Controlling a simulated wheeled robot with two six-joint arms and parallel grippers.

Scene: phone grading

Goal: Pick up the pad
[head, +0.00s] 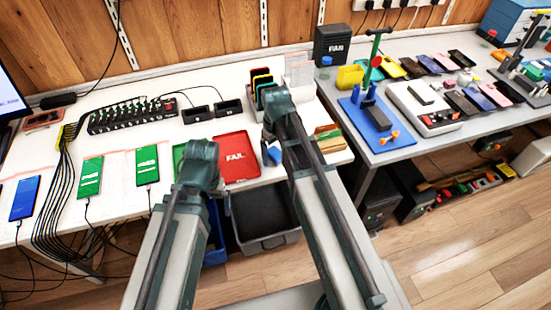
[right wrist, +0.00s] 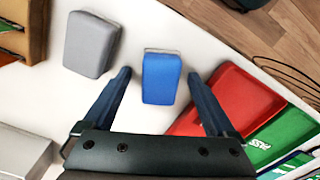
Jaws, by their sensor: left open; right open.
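A small blue pad (right wrist: 162,80) with a pale far edge lies on the white table in the right wrist view. My right gripper (right wrist: 160,74) is open, with one finger on each side of the blue pad and a gap on both sides. Part of the blue pad shows beside my right arm in the head view (head: 273,155). A grey block (right wrist: 92,44) lies left of it, outside the left finger. In the head view my two arms reach over the table's front edge, and the jaws of my left gripper are hidden.
A red FAIL tray (head: 236,157) and a green tray (right wrist: 284,137) lie close to the right finger. A cardboard-coloured box (right wrist: 22,30) stands at the left in the wrist view. A dark bin (head: 262,217) is below the table edge. Phones with cables (head: 90,177) lie at left.

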